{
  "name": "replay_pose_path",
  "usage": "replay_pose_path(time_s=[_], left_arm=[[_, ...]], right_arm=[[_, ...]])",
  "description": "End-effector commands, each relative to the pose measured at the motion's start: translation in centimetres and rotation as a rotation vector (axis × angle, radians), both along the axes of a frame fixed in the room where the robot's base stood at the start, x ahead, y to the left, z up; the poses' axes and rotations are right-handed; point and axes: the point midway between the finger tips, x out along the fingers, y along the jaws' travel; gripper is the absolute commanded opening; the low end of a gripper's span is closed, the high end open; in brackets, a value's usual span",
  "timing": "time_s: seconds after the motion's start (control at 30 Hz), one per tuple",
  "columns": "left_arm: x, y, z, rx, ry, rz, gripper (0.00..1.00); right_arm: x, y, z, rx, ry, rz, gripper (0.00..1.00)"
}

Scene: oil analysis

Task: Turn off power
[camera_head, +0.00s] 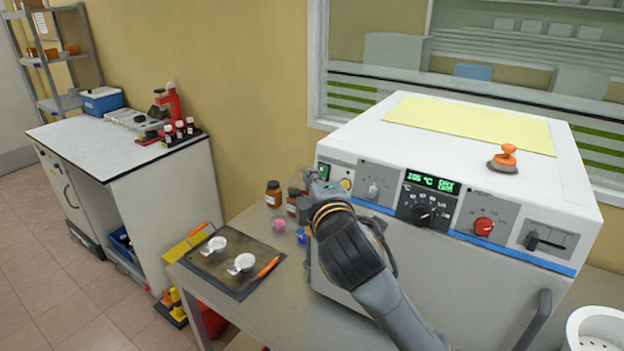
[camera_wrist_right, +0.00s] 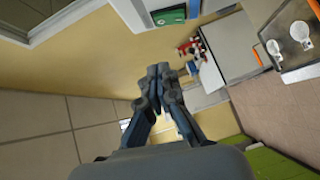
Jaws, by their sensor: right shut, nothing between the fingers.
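The white oven (camera_head: 450,255) stands on the right of the bench, with a control panel along its top front edge. A green switch (camera_head: 323,171) sits at the panel's left end, next to a small yellow round light or button (camera_head: 346,184). The display (camera_head: 433,182) is lit with green characters. My right gripper (camera_head: 313,187) is in front of the panel's left end, close to the green switch and partly over it; I cannot tell if they touch. In the right wrist view, the gripper (camera_wrist_right: 158,73) is shut and empty, and the green switch (camera_wrist_right: 170,15) shows apart from the fingertips.
Brown bottles (camera_head: 273,194) stand behind the gripper. A dark tray (camera_head: 228,263) with white dishes lies on the bench at left. An orange-handled object (camera_head: 504,158) and a yellow sheet (camera_head: 470,122) rest on the oven top. A white side cabinet (camera_head: 150,210) stands further left.

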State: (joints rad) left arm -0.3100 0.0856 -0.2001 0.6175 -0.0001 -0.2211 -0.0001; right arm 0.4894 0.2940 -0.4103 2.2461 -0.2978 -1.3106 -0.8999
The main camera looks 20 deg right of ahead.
Motion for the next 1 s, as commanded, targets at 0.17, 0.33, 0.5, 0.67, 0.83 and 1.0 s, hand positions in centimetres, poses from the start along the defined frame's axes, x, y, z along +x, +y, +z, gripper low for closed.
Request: replay_pose_path(time_s=[0.17,0.33,0.5,0.67,0.83,1.0], left_arm=[[-0.6,0.6,-0.9,0.007,0.010,-0.001,0.40],[1.3,-0.2,-1.3,-0.003,-0.016,0.002,0.40],[2.6,-1.4,1.9,-0.018,-0.037,0.005,0.40],[1.6,-1.0,4.1,-0.013,-0.025,0.004,0.40],[0.5,-0.7,5.7,-0.009,-0.008,0.003,0.40],[0.5,-0.6,6.5,-0.008,-0.007,0.002,0.40]], right_arm=[[-2.6,0.2,0.3,0.000,-0.001,0.001,0.00],[-5.8,0.6,1.1,0.001,-0.004,0.002,0.00],[-6.8,0.5,1.9,-0.002,0.008,-0.006,0.00],[-7.4,0.5,2.1,0.000,0.006,-0.009,0.00],[-8.1,0.7,2.0,-0.001,0.006,-0.004,0.00],[-8.5,0.8,1.9,-0.001,0.003,-0.002,0.00]])
